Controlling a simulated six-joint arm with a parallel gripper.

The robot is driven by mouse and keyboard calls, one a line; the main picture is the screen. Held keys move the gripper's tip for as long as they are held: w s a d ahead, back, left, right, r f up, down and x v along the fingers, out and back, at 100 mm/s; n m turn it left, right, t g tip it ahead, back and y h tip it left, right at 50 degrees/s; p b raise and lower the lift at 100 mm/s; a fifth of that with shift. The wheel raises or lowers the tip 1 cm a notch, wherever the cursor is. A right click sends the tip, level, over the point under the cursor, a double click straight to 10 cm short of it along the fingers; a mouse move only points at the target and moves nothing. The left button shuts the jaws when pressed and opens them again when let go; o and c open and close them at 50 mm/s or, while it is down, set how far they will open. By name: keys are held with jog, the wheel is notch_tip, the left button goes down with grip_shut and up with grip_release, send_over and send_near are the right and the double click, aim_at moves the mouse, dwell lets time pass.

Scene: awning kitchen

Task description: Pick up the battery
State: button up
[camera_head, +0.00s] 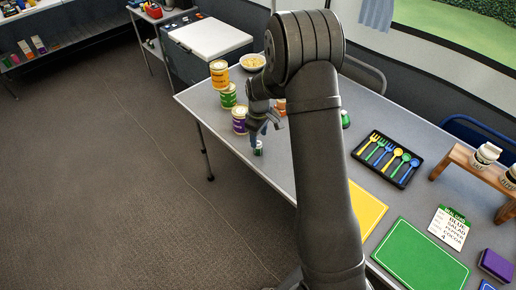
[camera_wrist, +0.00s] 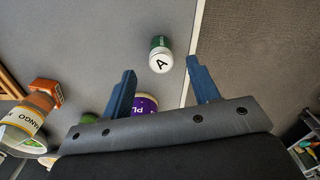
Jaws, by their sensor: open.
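The battery (camera_wrist: 160,58) appears to be the small green and white cylinder with a black letter A on its pale end. In the wrist view it lies just ahead of my gripper (camera_wrist: 162,70), roughly between the lines of the two blue fingers. The fingers are spread and empty. In the head view the battery (camera_head: 258,148) is on the grey table near its left edge, just beneath my gripper (camera_head: 258,134).
A black cutlery tray (camera_head: 387,158) and a green mat (camera_head: 420,255) lie on the right.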

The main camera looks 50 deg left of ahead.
aim_at(258, 143)
jog(key=shift+a+f, duration=0.15)
jog(key=shift+f, duration=3.1)
jog(key=c, duration=1.1)
jog(key=shift+r, duration=0.1)
